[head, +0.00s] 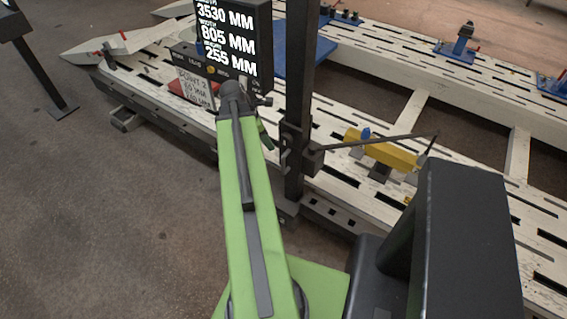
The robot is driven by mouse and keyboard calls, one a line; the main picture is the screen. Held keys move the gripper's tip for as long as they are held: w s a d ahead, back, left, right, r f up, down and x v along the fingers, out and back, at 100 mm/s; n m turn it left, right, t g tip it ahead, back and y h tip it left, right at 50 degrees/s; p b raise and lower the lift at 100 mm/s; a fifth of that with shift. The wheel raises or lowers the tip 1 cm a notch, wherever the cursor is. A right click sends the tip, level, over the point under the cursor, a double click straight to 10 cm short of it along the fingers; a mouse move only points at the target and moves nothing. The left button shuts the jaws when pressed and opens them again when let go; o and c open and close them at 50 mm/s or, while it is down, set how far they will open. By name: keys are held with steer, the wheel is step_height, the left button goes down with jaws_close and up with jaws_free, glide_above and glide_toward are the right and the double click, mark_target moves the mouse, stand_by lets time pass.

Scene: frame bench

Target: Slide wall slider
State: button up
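A dark upright post (302,70) stands at the near side of the white frame bench. A dark sliding block (301,150) sits around the post low down, and a thin bar (375,141) reaches right from it. This block looks like the slider, but I cannot tell for sure. My green arm reaches forward to the left of the post. My gripper (265,138) is mostly hidden behind the arm's end, just left of the post. I cannot see whether it touches anything or how its fingers stand.
A display (232,42) with millimetre readings stands behind my arm's end. The slotted white bench (340,190) fills the right side, with a yellow part (380,150) beneath the thin bar. Blue clamps (461,42) stand farther back.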

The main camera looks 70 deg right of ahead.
steer(key=b, duration=1.4)
glide_above(283, 172)
steer(key=f, duration=1.4)
steer(key=shift+w+d+f, duration=0.25)
steer(key=shift+w+f, duration=0.05)
steer(key=shift+f, duration=0.1)
steer(key=shift+s+d+f+b, duration=0.2)
steer(key=shift+s+f+b, duration=0.05)
steer(key=shift+f+b, duration=0.2)
steer(key=shift+c, duration=0.5)
jaws_close()
